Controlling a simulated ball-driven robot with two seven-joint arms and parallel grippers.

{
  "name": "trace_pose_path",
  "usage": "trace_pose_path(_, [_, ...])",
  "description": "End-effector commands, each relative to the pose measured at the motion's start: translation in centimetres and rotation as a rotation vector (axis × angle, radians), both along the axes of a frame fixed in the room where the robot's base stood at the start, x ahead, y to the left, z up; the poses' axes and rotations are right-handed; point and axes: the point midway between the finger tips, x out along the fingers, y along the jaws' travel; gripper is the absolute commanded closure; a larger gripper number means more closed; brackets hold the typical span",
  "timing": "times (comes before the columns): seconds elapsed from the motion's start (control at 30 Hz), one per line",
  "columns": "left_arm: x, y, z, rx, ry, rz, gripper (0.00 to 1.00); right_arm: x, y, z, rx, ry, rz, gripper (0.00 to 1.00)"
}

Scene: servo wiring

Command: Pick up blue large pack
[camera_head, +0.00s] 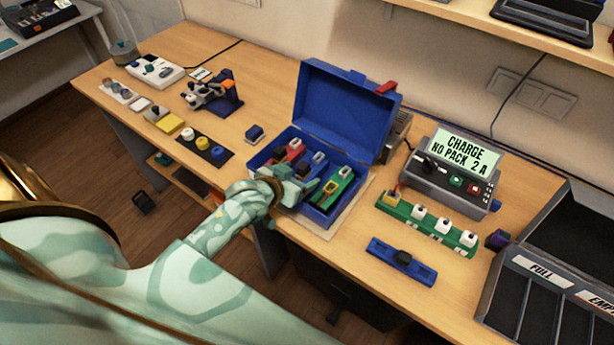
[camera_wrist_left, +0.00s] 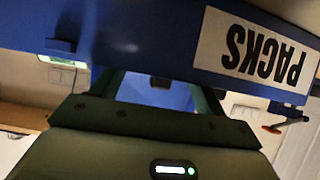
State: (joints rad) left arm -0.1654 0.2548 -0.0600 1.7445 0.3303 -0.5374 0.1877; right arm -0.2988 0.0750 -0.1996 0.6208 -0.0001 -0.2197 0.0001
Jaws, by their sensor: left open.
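An open blue box (camera_head: 352,112) stands mid-table with its lid up; several packs lie in it. A blue pack with a pale top (camera_head: 318,161) is among them, beside a red pack (camera_head: 294,150) and a green pack (camera_head: 338,183). I cannot tell the blue packs' sizes surely. My left gripper (camera_head: 292,186) is open at the box's near left edge, partly covering the contents. In the left wrist view, its dark fingers (camera_wrist_left: 150,92) show before the blue box wall (camera_wrist_left: 140,40) with an upside-down "PACKS" label (camera_wrist_left: 255,55). My right gripper is not in view.
A blue bar with a black part (camera_head: 402,260) lies in front of a green strip (camera_head: 428,225). A charger (camera_head: 452,172) reads "CHARGE NO PACK 2 A". A dark compartment tray (camera_head: 545,300) stands at right. A small blue block (camera_head: 255,133) lies left of the box.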

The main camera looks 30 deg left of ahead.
Motion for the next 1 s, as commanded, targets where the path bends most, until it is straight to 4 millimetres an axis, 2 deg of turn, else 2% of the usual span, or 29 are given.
trace_pose_path(0.3, [4.1,-0.1,-2.3,0.0,0.0,0.0,0.26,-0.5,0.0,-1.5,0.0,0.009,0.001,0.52])
trace_pose_path(0.57, [4.4,-0.1,-2.3,0.001,0.0,0.0,0.26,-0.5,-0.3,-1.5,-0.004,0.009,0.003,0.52])
trace_pose_path(0.67, [4.4,-0.1,-2.3,0.001,0.0,0.0,0.49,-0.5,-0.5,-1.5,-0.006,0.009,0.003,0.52])
trace_pose_path(0.83, [4.4,-0.1,-2.3,0.001,0.0,0.0,0.96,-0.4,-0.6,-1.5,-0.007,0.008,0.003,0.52])
trace_pose_path(0.9, [4.5,-0.1,-2.2,0.0,-0.004,0.0,1.0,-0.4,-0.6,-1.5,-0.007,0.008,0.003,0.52])
trace_pose_path(1.0, [4.5,-0.1,-2.2,0.0,-0.004,0.0,1.0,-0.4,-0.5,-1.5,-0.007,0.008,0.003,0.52])
